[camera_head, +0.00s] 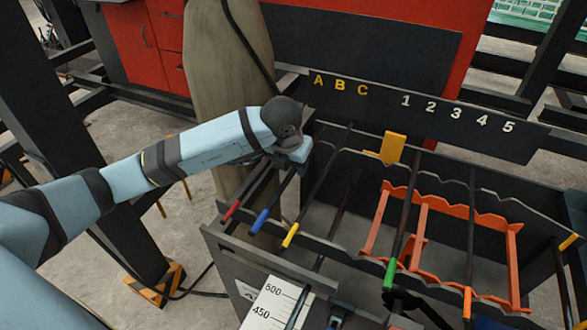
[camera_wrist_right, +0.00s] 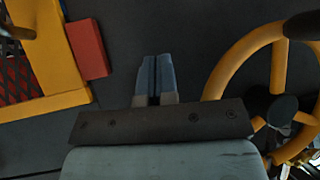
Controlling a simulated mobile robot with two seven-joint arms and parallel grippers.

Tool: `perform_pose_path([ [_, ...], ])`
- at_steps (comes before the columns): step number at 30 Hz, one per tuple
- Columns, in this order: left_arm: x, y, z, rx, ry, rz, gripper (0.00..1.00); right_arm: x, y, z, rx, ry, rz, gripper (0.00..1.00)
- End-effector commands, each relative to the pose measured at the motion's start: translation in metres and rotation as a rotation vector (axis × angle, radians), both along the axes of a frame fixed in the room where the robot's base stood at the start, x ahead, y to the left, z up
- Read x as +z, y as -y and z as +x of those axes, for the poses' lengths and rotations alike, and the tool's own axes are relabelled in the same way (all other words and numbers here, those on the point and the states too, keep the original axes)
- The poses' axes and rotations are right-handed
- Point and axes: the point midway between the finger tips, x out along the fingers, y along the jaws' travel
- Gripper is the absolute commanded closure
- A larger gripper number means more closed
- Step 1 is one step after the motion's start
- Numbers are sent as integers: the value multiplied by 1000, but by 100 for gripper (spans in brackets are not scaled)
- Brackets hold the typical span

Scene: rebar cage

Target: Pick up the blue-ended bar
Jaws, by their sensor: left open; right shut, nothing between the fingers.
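The blue-ended bar (camera_head: 262,217) lies in the slotted rack on the left, its blue tip toward me. It lies between a red-ended bar (camera_head: 233,208) and a yellow-ended bar (camera_head: 291,234). My left gripper (camera_head: 297,158) is over the far part of the blue-ended bar. It is open, but its fingers are largely hidden by the wrist, so I cannot tell whether they touch or straddle the bar. My right gripper (camera_wrist_right: 157,78) is shut and empty in the right wrist view, over dark floor.
An orange frame (camera_head: 418,235) stands in the rack, with a green-ended bar (camera_head: 390,272) by it. A lettered and numbered board (camera_head: 430,105) is behind. A measuring scale (camera_head: 272,303) is in front. A yellow wheel (camera_wrist_right: 225,75) is near the right gripper.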

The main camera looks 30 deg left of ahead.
Motion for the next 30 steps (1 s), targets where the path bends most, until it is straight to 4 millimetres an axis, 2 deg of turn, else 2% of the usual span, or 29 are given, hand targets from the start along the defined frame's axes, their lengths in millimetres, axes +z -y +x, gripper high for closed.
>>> perform_pose_path([
  [3,-9,0,3,0,0,0,54,1,0,0,1,1,-1,100],
  [10,-11,0,3,0,1,0,54,2,0,1,0,3,0,100],
  [11,-11,0,3,0,1,0,58,2,0,1,1,4,-1,100],
  [16,-11,0,3,0,1,0,98,2,0,1,0,5,0,100],
  [17,-11,0,3,0,1,0,100,2,0,1,0,5,0,100],
  [30,-6,0,4,0,4,0,100,3,1,2,-1,6,-1,100],
])
